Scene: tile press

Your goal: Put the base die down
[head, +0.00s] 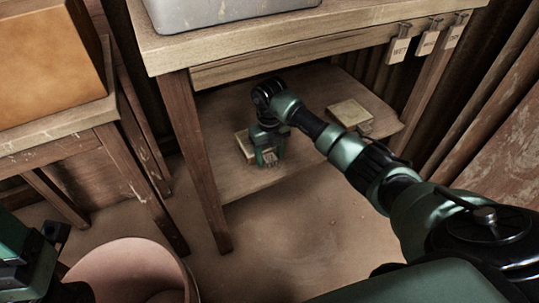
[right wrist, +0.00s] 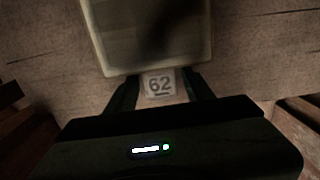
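The base die appears to be the pale square slab with a raised rim (right wrist: 150,38) in the right wrist view. In the head view it shows at the left part of the low shelf (head: 246,146), partly hidden by my gripper. My right gripper (head: 270,158) is at its near edge, low over the shelf. In the right wrist view its two fingers (right wrist: 160,88) closely flank a pale tab marked 62 (right wrist: 159,84) and appear shut on it. The slab looks flat, at or just above the shelf. My left gripper (head: 57,236) is at the lower left, only partly in view.
The low shelf (head: 300,150) is under a wooden table (head: 260,50) with legs and a front rail. A second pale block (head: 349,114) lies on the shelf to the right. Tags (head: 398,48) hang from the rail. A pink tub (head: 125,262) stands at lower left.

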